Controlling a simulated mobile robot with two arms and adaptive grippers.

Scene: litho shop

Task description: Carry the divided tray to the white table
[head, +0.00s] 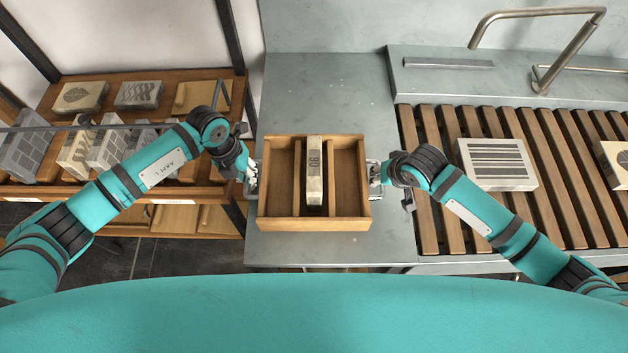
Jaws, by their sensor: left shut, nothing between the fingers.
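The divided tray (283,225) is a wooden box with three compartments, on the grey counter in the middle of the head view. A pale stone block (314,171) marked with digits stands in its middle compartment; the side compartments look empty. My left gripper (252,186) is at the tray's left wall, shut with nothing between its fingers. My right gripper (375,173) is at the tray's right wall; its fingers are too small and partly hidden to tell whether they are open or shut. I see no white table in this view.
The grey counter (320,90) is clear behind the tray. At right, a slatted wooden rack (433,205) holds carved blocks (497,164), with a metal tap (572,50) behind. At left, a wooden shelf (200,84) holds several patterned stones.

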